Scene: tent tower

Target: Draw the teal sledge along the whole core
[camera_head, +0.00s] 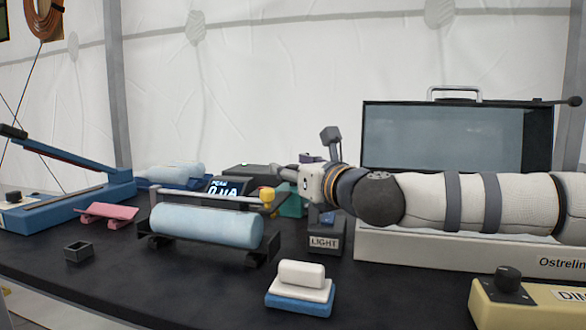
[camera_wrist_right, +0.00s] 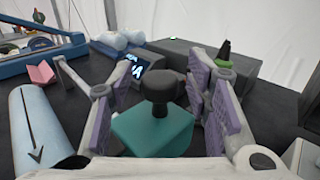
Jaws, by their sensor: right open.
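The teal sledge (camera_wrist_right: 150,132), a block with a black knob on top, sits between the fingers of my right gripper (camera_wrist_right: 158,95) in the right wrist view. The purple pads stand apart, with visible gaps beside the knob. In the head view only part of the teal sledge (camera_head: 293,203) shows behind my right gripper (camera_head: 300,180). The core (camera_head: 205,225), a pale blue cylinder, lies in a dark cradle with a rail above it. In the right wrist view the core (camera_wrist_right: 38,130) bears a black arrow. My left gripper is not in view.
A meter (camera_head: 228,187) with a lit display stands behind the core. A box labelled LIGHT (camera_head: 324,241) is under my right wrist. A white-and-blue block (camera_head: 300,290), a small dark tray (camera_head: 78,251) and a pink piece (camera_head: 107,214) lie around. The front table is partly clear.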

